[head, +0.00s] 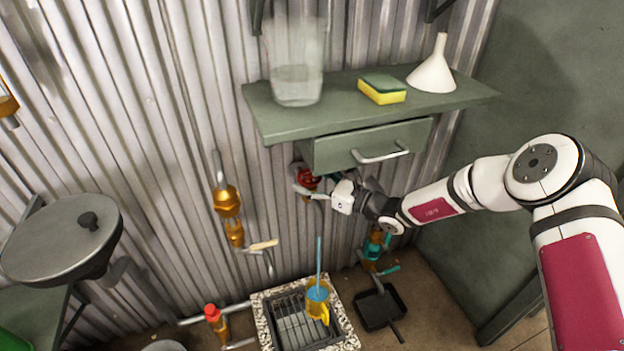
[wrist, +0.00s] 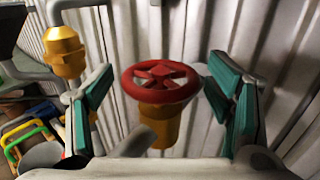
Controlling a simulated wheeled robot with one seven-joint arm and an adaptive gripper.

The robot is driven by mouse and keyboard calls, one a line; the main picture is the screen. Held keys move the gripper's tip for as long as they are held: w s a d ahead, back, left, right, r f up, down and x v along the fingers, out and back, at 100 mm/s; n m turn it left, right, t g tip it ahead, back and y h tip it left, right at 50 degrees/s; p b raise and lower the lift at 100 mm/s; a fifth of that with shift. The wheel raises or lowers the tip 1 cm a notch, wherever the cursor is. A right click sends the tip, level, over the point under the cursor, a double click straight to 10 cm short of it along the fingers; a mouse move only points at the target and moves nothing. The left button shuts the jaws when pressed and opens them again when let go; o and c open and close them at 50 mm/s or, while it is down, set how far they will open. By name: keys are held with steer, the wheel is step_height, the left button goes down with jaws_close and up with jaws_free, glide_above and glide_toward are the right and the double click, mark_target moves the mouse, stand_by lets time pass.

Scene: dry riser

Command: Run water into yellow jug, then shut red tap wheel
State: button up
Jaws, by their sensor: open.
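The yellow jug (head: 318,303) stands on the floor drain's grate in the head view. A thin blue stream of water (head: 319,256) drops into it, and blue shows inside; the exact level is unclear. The red tap wheel (head: 307,178) is on the wall below the drawer. In the wrist view the red wheel (wrist: 160,82) sits on a brass body, centred between my teal fingers. My gripper (head: 327,186) is open in front of the wheel, one finger to each side in the wrist view (wrist: 160,100). I see no finger contact with it.
A green shelf (head: 275,120) with a drawer (head: 372,146) hangs just above the tap. It holds a clear container (head: 297,70), a sponge (head: 382,90) and a funnel (head: 434,72). A brass tap (head: 227,200) is to the left; a dustpan (head: 380,307) lies right of the drain (head: 270,328).

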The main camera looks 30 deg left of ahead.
steer(key=c, duration=1.2)
steer(key=shift+o, duration=0.2)
